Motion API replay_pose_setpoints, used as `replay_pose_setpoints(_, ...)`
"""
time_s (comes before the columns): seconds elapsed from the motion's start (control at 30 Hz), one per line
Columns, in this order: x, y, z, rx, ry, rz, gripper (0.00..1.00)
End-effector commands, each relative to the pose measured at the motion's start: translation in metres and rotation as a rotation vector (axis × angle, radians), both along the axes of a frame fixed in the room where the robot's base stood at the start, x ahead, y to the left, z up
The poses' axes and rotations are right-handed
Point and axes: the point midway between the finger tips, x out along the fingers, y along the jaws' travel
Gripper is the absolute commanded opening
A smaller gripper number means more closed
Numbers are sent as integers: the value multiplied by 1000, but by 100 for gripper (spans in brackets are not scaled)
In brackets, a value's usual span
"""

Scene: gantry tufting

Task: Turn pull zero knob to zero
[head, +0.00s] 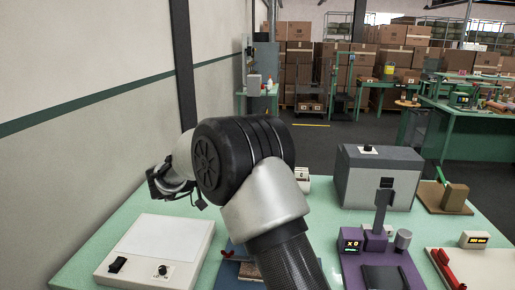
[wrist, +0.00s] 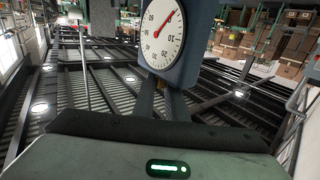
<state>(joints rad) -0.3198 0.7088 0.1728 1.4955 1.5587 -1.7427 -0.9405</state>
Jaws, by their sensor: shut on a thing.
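A round white dial with a red needle (wrist: 165,33) shows in the wrist view in a dark blue-grey housing (wrist: 188,70). Its numbers appear upside down, and the needle points to the upper right of the picture. My gripper (wrist: 163,95) reaches the lower edge of this housing, its two dark fingers close together. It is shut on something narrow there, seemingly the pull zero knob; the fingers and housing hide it. In the head view my gripper (head: 158,183) is at the left beside the wall, and the dial cannot be made out.
A white box with a small knob (head: 162,270) stands at the front left of the green table (head: 325,222). A grey box (head: 375,180) and a purple device with a display (head: 375,262) stand to the right. A red-handled device (head: 447,265) is at the far right.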

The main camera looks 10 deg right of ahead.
Motion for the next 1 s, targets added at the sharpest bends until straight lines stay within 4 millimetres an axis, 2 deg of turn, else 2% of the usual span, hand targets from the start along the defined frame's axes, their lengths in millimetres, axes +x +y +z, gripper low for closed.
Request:
replay_pose_setpoints(0.03, 2, 0, 6, -4, -2, -40, 0)
replay_pose_setpoints(0.4, 1, -2, 4, -3, -5, -266, 0)
replay_pose_setpoints(1.0, 1, -3, 4, -4, -9, -338, 0)
